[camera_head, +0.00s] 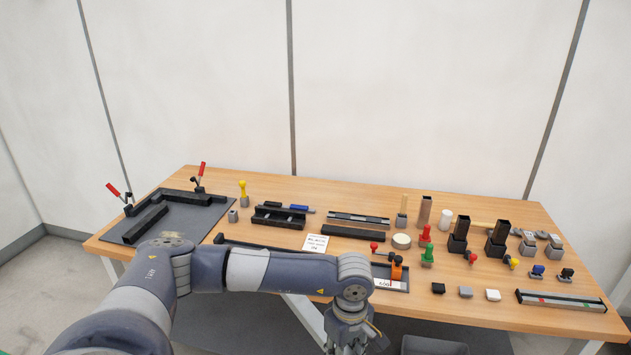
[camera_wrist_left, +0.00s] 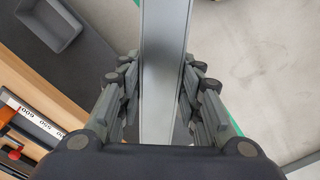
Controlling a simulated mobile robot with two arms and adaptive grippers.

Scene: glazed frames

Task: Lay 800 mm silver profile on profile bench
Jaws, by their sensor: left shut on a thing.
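The silver profile (camera_wrist_left: 160,75) is a long, flat-faced bar that runs up and down through the left wrist view, and both its ends are out of sight. My left gripper (camera_wrist_left: 162,95) is shut on it, with fingers along both sides. In the head view my left gripper (camera_head: 350,345) is at the bottom edge, in front of the table, and the profile does not show there. A long dark rail with a white scale (camera_head: 389,284), which may be the profile bench, lies at the table's front edge, partly behind my arm. Its scale also shows in the left wrist view (camera_wrist_left: 35,118).
The wooden table (camera_head: 460,305) holds a dark mat with a black clamp frame (camera_head: 150,222) at left. An orange stop (camera_head: 397,268) stands on the rail. Several small parts and a short profile piece (camera_head: 560,299) lie at right. A grey bin (camera_wrist_left: 50,22) is below the table edge.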

